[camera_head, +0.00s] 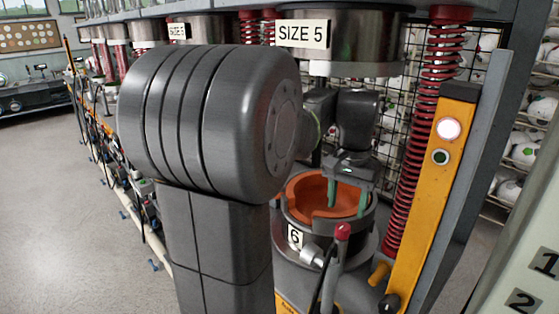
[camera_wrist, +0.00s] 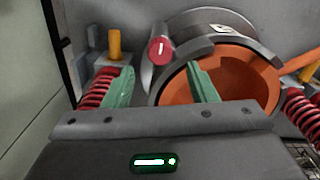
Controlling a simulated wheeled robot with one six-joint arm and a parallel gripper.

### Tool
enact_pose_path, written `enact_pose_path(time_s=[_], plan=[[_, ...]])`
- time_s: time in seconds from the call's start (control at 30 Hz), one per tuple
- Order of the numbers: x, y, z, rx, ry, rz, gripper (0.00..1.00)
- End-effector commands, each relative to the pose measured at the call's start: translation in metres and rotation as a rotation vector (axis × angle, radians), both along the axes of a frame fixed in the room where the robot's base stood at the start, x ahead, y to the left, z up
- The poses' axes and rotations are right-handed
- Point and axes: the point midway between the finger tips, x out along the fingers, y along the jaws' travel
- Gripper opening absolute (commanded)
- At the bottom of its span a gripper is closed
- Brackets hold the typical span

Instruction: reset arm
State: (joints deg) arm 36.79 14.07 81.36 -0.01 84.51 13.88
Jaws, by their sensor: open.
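My gripper (camera_head: 347,193) is open, with green fingers pointing down at the orange-lined press mold (camera_head: 307,190) in the head view. The mold is a round metal cup marked "6" under the press head (camera_head: 345,60) labelled "SIZE 5". In the wrist view my gripper's fingers (camera_wrist: 161,85) stand apart with nothing between them that I can see held. The mold's orange inside (camera_wrist: 238,82) lies behind the right finger. The left finger is outside the mold's rim in that picture. No ball shows in the mold. My arm's large dark joint hides part of the press row.
A red-tipped lever (camera_head: 342,232) stands in front of the mold. A yellow post (camera_head: 425,190) with a lit white button and a green button is at right. Red springs (camera_head: 442,60) flank the press. A rack of balls (camera_head: 540,110) stands behind. Floor at left is clear.

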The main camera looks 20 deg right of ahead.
Motion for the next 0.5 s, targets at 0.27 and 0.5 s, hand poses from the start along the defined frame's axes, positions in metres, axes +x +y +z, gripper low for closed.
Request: enact_pose_path(time_s=[0.27,0.5], plan=[[-0.001,0.001,-0.048,0.003,0.004,0.000,0.52],[0.000,0.000,-0.067,0.000,0.000,0.063,0.52]])
